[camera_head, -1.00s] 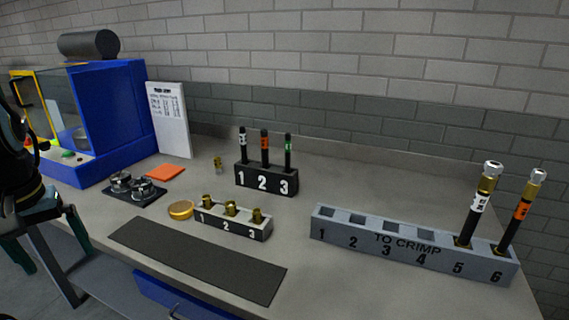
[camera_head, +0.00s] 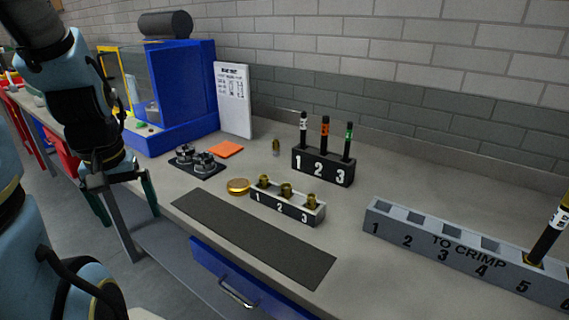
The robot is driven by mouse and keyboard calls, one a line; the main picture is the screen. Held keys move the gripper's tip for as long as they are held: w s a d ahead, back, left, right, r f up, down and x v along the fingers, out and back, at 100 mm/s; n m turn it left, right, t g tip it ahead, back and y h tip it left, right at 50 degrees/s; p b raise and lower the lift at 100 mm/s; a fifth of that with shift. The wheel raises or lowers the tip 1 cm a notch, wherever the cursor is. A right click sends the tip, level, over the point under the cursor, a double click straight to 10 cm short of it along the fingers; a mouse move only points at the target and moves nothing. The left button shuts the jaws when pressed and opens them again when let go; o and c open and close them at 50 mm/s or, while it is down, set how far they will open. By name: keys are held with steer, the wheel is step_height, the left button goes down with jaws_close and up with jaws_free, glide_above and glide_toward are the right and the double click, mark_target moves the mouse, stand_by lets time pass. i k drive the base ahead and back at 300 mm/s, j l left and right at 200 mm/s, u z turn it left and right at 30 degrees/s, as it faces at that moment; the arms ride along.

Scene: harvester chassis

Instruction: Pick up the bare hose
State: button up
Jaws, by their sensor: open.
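Several black hoses stand upright. In the black rack (camera_head: 322,168) marked 1, 2, 3, there is a white-labelled hose (camera_head: 303,130) in slot 1, an orange-labelled hose (camera_head: 325,132) in slot 2 and a green-labelled hose (camera_head: 348,141) in slot 3. Their top ends show no metal fittings. A hose with a white label (camera_head: 549,236) leans in slot 5 of the grey TO CRIMP rack (camera_head: 440,246), its top cut off by the picture edge. My gripper (camera_head: 131,217) hangs at the left, off the front of the bench, open and empty, fingers pointing down.
A low holder (camera_head: 288,206) with brass fittings stands before the hose rack. A gold disc (camera_head: 238,186), a dark mat (camera_head: 250,236), an orange pad (camera_head: 226,150) and a tray (camera_head: 196,163) of round metal parts lie nearby. A blue machine (camera_head: 186,95) stands at back left.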

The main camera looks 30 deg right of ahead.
mark_target(325, 129)
steer(key=z, duration=1.15)
